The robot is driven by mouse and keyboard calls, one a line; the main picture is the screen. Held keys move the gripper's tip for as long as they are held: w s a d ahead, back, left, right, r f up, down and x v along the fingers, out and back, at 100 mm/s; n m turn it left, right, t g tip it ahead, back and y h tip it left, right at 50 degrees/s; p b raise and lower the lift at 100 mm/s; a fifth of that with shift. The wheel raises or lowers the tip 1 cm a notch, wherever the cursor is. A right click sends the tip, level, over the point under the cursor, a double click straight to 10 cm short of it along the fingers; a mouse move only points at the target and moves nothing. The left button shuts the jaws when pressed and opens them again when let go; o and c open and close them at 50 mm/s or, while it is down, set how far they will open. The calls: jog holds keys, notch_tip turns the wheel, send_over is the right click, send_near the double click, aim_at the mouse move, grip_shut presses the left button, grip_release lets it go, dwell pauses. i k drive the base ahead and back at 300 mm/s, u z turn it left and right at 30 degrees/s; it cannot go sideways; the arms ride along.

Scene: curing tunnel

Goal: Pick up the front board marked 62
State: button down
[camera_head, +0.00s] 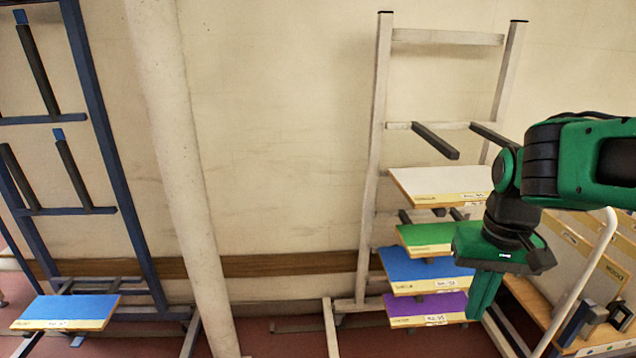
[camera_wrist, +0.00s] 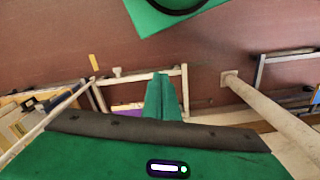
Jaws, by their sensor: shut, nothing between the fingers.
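Boards with wooden front edges and small labels lie on the pale rack at right: a white board (camera_head: 440,182), a green board (camera_head: 425,236), a blue board (camera_head: 422,268) and a purple board (camera_head: 424,304). Another blue board (camera_head: 68,308) lies low on the dark blue rack at left. The labels are too small to read surely, so I cannot tell which is 62. My gripper (camera_head: 482,312) is shut and empty, fingers down, in front of the right ends of the lower boards. In the wrist view its fingers (camera_wrist: 162,96) are together, with a purple patch (camera_wrist: 127,107) beside them.
The pale rack (camera_head: 374,160) has bare arms above the white board. The dark blue rack (camera_head: 90,90) is mostly empty. A round column (camera_head: 180,150) stands between the racks. A cart with a white rail (camera_head: 590,275) holds boards and boxes at far right, close to my arm.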

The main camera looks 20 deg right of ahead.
aim_at(424, 240)
jog(key=z, duration=0.7)
jog(key=k, duration=0.45)
jog(key=u, duration=0.15)
jog(key=i, duration=0.5)
